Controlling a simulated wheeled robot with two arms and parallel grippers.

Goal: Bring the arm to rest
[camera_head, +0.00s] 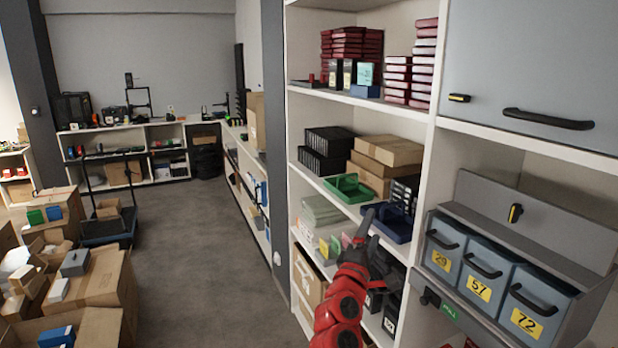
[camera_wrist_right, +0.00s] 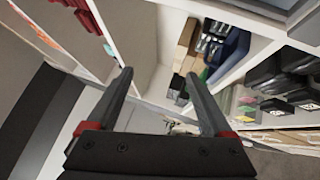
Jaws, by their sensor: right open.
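My right arm (camera_head: 340,308), red with black parts, comes up from the bottom of the head view in front of the shelving. Its gripper (camera_head: 362,228) is beside the shelf that holds the green and blue trays. In the right wrist view the two dark fingers of the gripper (camera_wrist_right: 166,92) stand wide apart with nothing between them. Shelf panels and shelf contents show beyond the fingers. I cannot tell if the gripper touches the shelf. My left gripper is not in view.
A white shelving unit (camera_head: 432,100) holds a green tray (camera_head: 348,188), a blue tray (camera_head: 392,224) and red boxes (camera_head: 424,60). Grey numbered drawers (camera_head: 485,280) are at the right. Open cartons (camera_head: 100,280) stand at the lower left. The grey floor (camera_head: 195,240) between is clear.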

